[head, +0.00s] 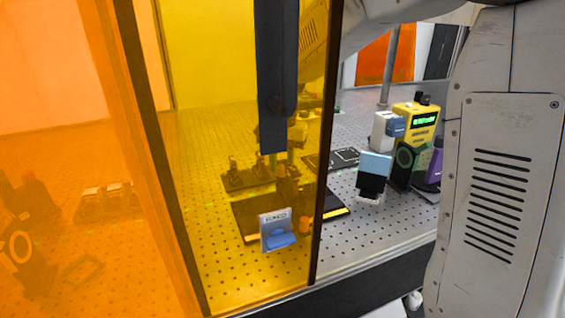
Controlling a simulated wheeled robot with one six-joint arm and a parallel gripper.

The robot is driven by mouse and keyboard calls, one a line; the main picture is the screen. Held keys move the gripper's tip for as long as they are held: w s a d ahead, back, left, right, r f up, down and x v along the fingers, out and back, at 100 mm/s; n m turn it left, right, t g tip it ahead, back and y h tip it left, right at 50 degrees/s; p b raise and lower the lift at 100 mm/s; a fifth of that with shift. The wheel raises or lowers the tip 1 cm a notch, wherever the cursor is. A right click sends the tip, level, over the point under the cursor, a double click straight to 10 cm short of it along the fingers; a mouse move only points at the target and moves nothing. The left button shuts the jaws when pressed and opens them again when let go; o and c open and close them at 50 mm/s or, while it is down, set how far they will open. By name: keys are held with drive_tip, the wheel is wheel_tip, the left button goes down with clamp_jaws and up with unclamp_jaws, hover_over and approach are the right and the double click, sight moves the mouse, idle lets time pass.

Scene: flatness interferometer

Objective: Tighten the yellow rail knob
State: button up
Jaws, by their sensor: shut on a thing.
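My gripper (288,188) shows dimly through a yellow see-through panel (215,140), low over a dark rail assembly (248,220) on the perforated table. A dark blue vertical bar in front hides part of my arm above it. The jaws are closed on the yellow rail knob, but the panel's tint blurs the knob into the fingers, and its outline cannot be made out. I cannot tell how far the knob is turned. A small orange piece (305,224) shows just right of the gripper, apart from it.
The panel's dark frame post (328,140) stands right of the gripper. A blue-grey block marked FIXED (277,231) shows in front of the rail assembly. A yellow-green instrument with a lit display (424,120) and a white and light-blue device (376,165) stand at right.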

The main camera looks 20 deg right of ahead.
drive_tip(key=shift+m, duration=0.6)
drive_tip(key=o, duration=1)
drive_tip(key=shift+r, duration=0.1)
wheel_tip(320, 180, up, 8)
drive_tip(key=shift+f, duration=0.15)
